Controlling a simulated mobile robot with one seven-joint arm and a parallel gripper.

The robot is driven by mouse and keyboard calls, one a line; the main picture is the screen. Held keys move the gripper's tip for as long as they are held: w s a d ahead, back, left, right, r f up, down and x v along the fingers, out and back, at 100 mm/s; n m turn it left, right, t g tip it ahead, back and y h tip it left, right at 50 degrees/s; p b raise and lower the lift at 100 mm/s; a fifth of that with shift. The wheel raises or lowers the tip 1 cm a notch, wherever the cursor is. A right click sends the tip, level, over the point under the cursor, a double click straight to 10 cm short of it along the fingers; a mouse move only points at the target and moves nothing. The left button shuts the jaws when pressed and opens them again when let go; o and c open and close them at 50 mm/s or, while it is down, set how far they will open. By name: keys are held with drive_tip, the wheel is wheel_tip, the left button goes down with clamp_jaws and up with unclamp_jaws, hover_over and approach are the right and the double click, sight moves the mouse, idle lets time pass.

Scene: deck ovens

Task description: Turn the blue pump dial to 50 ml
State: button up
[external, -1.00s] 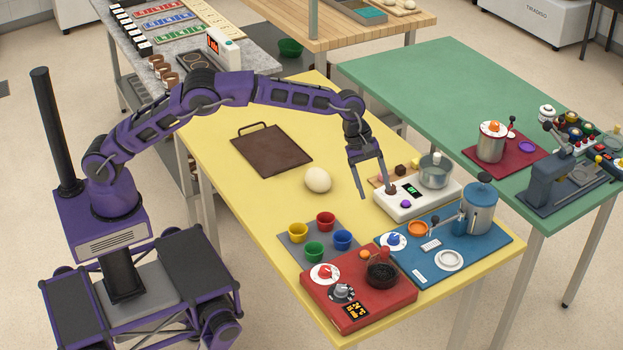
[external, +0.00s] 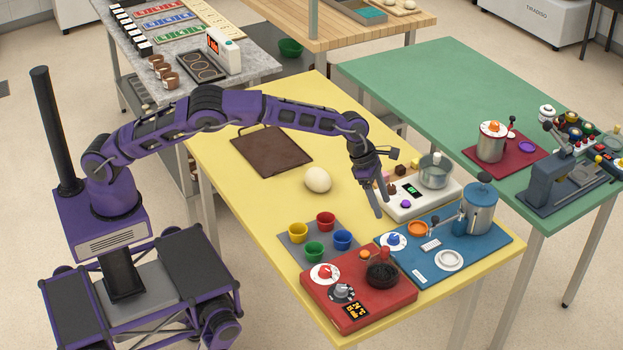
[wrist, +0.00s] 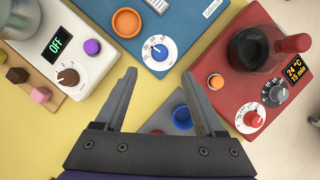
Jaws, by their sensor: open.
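The blue pump dial (external: 393,239) sits on a white scale disc on the blue pump board (external: 484,250), at its left corner. In the wrist view the dial (wrist: 158,51) is ahead of and between the fingers; its pointer setting is too small to read surely. My gripper (external: 378,200) is above the yellow table, behind and left of the dial in the external view. In the wrist view my gripper (wrist: 162,100) has its two fingers wide apart with nothing between them at the tips. It does not touch the dial.
A white device (external: 411,208) reading OFF stands behind the blue board. A red hotplate unit (external: 340,313) with a red dial (wrist: 252,119) stands in front. An orange cup-like piece (wrist: 127,22) and small coloured cups (external: 325,221) are close by. A cream ball (external: 318,180) lies on the table.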

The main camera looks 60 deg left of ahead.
sight(393, 236)
drive_tip(key=x, duration=1)
drive_tip(key=shift+w+d+f, duration=0.1)
drive_tip(key=shift+w+f, duration=0.05)
drive_tip(key=shift+f, duration=0.05)
clamp_jaws()
